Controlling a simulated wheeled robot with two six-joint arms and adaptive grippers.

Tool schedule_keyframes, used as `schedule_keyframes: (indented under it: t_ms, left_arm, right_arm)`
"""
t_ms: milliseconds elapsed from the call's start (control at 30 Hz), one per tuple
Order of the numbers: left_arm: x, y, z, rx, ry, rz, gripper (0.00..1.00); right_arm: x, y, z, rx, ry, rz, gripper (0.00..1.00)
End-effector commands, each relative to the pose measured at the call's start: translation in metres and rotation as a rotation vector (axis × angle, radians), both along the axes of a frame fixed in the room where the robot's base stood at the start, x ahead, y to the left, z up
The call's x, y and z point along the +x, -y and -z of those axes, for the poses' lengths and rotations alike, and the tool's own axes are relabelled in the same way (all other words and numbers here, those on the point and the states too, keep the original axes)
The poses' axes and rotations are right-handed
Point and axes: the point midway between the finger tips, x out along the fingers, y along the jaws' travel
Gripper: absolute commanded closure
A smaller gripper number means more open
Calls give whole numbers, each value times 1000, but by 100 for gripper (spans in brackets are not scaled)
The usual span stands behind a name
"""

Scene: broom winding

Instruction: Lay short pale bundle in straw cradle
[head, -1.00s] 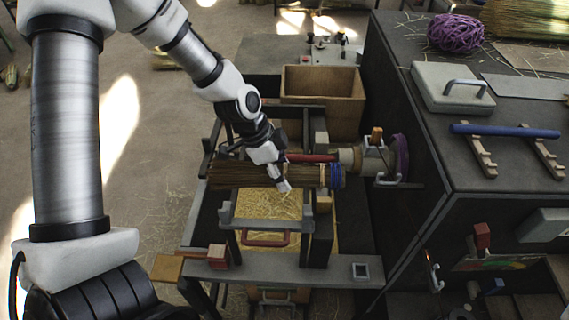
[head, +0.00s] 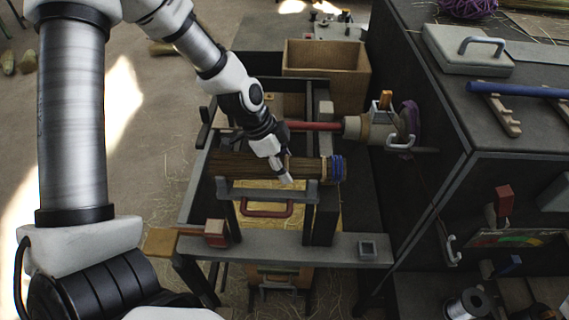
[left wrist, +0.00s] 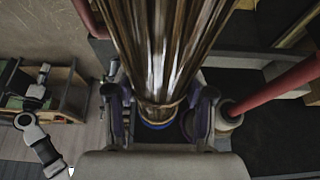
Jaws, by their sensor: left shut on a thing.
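My left gripper (head: 286,178) is shut around the middle of a brown straw bundle (head: 232,165) with a blue band (head: 337,168) at its right end. The bundle lies level, left to right, over the grey frame, close behind a grey notched crosspiece (head: 268,189) that looks like part of the cradle. I cannot tell whether they touch. In the left wrist view the bundle (left wrist: 160,50) runs between the fingers, its blue-banded end lower down. What looks like my right gripper (left wrist: 43,78) is small at the left there; its fingers are unclear.
A red rod (head: 315,126) runs behind the bundle into a tan spindle (head: 365,127) on the right. A red handle (head: 267,209) sits in front of the crosspiece. An open cardboard box (head: 325,72) stands behind. A dark workbench (head: 485,110) borders the right side.

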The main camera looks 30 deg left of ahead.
Motion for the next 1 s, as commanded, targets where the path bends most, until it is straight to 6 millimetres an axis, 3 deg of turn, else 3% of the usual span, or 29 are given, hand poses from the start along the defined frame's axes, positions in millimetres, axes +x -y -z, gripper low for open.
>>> schedule_keyframes:
  t_ms: [367,400,467,800,1000]
  left_arm:
    - [0,0,-1,0,0,0,82]
    - [0,0,-1,0,0,0,36]
    - [0,0,-1,0,0,0,18]
    - [0,0,-2,-1,1,0,18]
    - [-3,-6,-22,-7,6,2,18]
  right_arm:
    - [0,0,-1,0,0,0,60]
    - [0,0,-1,0,0,0,60]
    - [0,0,-1,0,0,0,60]
    - [0,0,-1,0,0,0,60]
    - [0,0,-1,0,0,0,60]
